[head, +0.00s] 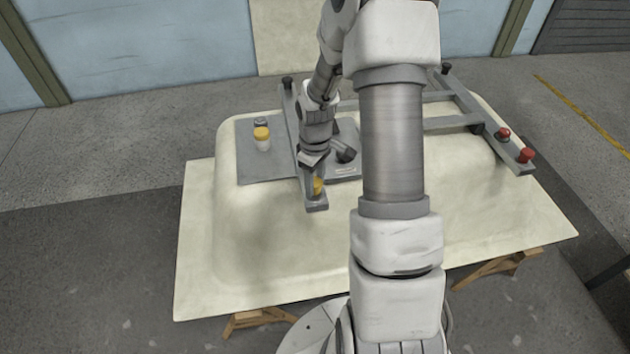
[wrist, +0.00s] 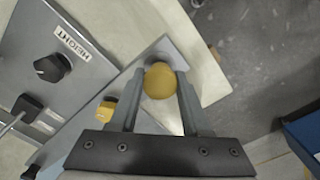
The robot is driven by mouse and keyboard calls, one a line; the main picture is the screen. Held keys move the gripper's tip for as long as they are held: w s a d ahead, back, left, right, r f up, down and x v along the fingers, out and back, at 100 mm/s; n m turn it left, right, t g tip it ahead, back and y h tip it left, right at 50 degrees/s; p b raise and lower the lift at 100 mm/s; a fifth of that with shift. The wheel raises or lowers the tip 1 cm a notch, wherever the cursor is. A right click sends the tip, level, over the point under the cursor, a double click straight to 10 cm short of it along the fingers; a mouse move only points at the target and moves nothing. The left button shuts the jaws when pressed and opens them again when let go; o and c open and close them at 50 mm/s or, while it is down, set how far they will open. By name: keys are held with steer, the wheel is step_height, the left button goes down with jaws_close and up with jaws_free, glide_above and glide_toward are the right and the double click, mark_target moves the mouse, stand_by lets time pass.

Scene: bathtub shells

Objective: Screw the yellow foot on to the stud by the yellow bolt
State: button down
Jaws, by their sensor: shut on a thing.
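The yellow foot (wrist: 160,80) is round and sits between the two fingers of my gripper (wrist: 155,95), which is shut on it. In the head view the yellow foot (head: 318,186) shows partly behind my gripper (head: 312,172), at the near end of the frame's left bar (head: 317,206). The stud is hidden beneath the foot, so I cannot tell how far the foot is on it. The yellow bolt (wrist: 107,110) is a faceted head on the same bar, a little way from the foot. My gripper hides it in the head view.
The grey frame rests on the overturned cream tub shell (head: 270,235). Red fittings (head: 526,155) stand at its right end. A panel marked HEIGHT (wrist: 45,75) has black knobs (wrist: 52,68).

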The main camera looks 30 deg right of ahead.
mark_target(315, 182)
steer(key=shift+f+b, duration=0.3)
steer(key=shift+f, duration=0.2)
steer(key=shift+c, duration=1.4)
jaws_free()
steer(key=shift+r, duration=0.1)
step_height(315, 182, up, 17)
steer(key=p, duration=0.2)
steer(key=shift+r, duration=0.2)
steer(key=shift+p, duration=0.4)
steer(key=shift+c, duration=0.2)
